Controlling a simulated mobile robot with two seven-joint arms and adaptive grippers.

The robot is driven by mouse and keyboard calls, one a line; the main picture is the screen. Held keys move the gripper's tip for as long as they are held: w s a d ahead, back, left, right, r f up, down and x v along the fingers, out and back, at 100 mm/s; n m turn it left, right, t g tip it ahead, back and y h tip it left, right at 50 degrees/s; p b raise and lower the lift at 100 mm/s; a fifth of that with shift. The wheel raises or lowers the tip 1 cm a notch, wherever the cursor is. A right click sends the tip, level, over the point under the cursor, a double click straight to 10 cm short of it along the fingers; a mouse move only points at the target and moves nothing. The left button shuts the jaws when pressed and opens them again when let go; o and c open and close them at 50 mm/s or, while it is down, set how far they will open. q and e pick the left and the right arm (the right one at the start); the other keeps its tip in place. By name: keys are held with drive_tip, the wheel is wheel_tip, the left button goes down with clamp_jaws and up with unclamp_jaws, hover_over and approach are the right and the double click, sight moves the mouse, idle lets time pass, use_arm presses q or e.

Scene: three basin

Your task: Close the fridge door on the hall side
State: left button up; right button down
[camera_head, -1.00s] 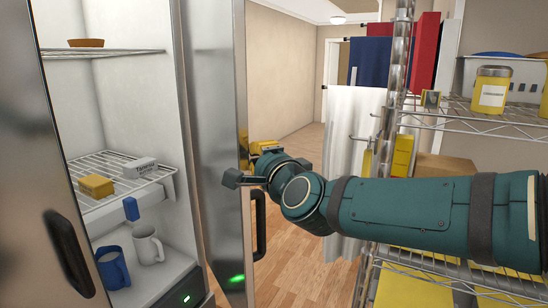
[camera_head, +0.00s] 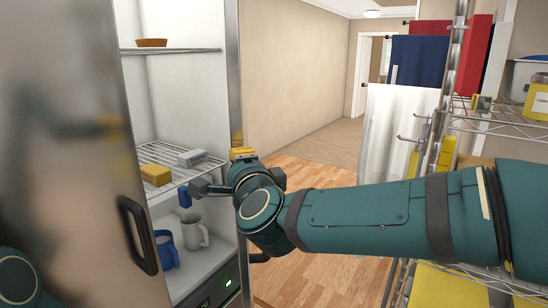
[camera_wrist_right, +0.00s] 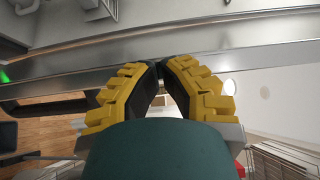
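The fridge (camera_head: 180,100) stands open at the left of the head view, its white interior showing. The hall-side door (camera_head: 234,80) is a narrow metal strip at the fridge's right edge, seen nearly edge-on; my right arm hides its lower part. A dark handle (camera_wrist_right: 45,108) shows left of the fingers in the right wrist view. My right gripper (camera_wrist_right: 157,68) has yellow fingers with tips together, nothing between them, in front of a metal surface (camera_wrist_right: 215,40); contact cannot be told. It also shows in the head view (camera_head: 243,154), partly hidden by the wrist.
Another metal door (camera_head: 85,180) with a dark handle (camera_head: 137,235) stands open at the near left. Inside are a bowl (camera_head: 151,42), a yellow block (camera_head: 156,175) and mugs (camera_head: 195,233). A wire rack (camera_head: 500,125) stands at right. Wooden floor (camera_head: 315,172) lies open behind my arm.

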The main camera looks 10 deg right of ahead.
use_arm(q)
drive_tip(key=shift+w+a+r+p, duration=0.1)
drive_tip(key=shift+w+r+p, duration=0.15)
drive_tip(key=shift+r+p, duration=0.45)
drive_tip(key=shift+w+r+p, duration=0.25)
drive_tip(key=shift+r+p, duration=0.4)
drive_tip(key=shift+r, duration=0.1)
drive_tip(key=shift+w+a+r+p, duration=0.1)
drive_tip(key=shift+w+r+p, duration=0.15)
drive_tip(key=shift+r+p, duration=0.45)
use_arm(e)
drive_tip(key=w+a+m+h, duration=0.1)
drive_tip(key=w+a+h, duration=0.1)
drive_tip(key=a, duration=0.7)
drive_tip(key=w+a+m+h, duration=0.2)
drive_tip(key=w+a, duration=0.3)
drive_tip(key=a, duration=0.3)
drive_tip(key=shift+a+h, duration=0.4)
use_arm(q)
drive_tip(key=shift+s, duration=0.1)
use_arm(e)
drive_tip(key=shift+w+d, duration=0.1)
drive_tip(key=shift+d, duration=0.1)
